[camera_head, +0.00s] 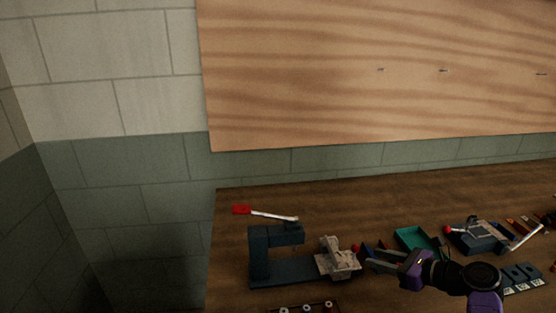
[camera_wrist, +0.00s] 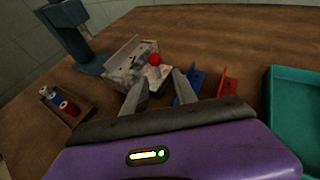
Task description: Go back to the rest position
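My gripper (camera_head: 370,258) is at the lower right of the head view, at the end of my purple and black arm. In the wrist view its two grey fingers (camera_wrist: 155,90) stand apart with a gap between them, and nothing shows held. Just beyond the fingertips is a grey-white block-like fixture (camera_wrist: 125,65) with a red ball knob (camera_wrist: 155,59). In the head view this fixture (camera_head: 338,258) sits at the right end of a dark blue press frame (camera_head: 262,262), with the fingertips close to its right side. Whether they touch it is unclear.
A teal tray (camera_head: 413,239) lies right of the press. A blue bracket (camera_wrist: 188,90) and a red bracket (camera_wrist: 228,86) stand near the fingers. A rack of small spools (camera_wrist: 66,106) is at left. A second tool (camera_head: 480,237) stands further right. The back of the bench is clear.

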